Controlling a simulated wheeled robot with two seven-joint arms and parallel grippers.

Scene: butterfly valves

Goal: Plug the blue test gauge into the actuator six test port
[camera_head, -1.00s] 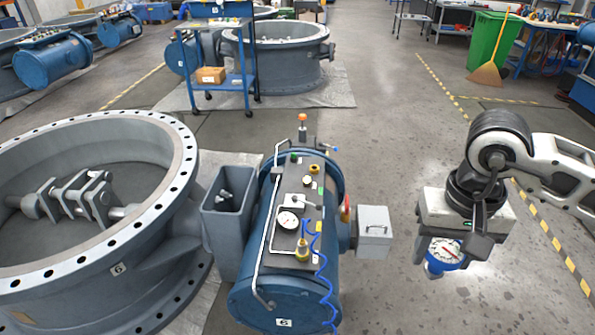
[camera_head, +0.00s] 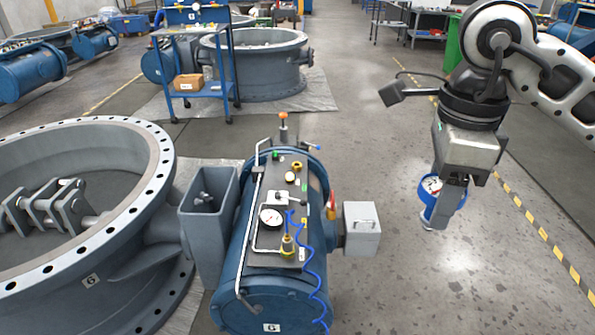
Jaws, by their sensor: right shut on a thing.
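The blue test gauge (camera_head: 430,185) has a white dial and a blue rim, with its stem pointing down. My right gripper (camera_head: 449,188) is shut on it and holds it in the air at the right, apart from the actuator. The actuator marked 6 (camera_head: 240,285) is a blue cylinder lying in the middle. On its top panel (camera_head: 262,258) are a mounted white gauge (camera_head: 271,218), a brass fitting (camera_head: 288,245) with a coiled blue hose, and several coloured fittings. I cannot tell which fitting is the test port. My left gripper is not in view.
A large flanged valve ring (camera_head: 95,265), also marked 6, stands at the left. A grey box (camera_head: 361,228) sticks out from the actuator's right side. A blue cart (camera_head: 195,88) stands behind.

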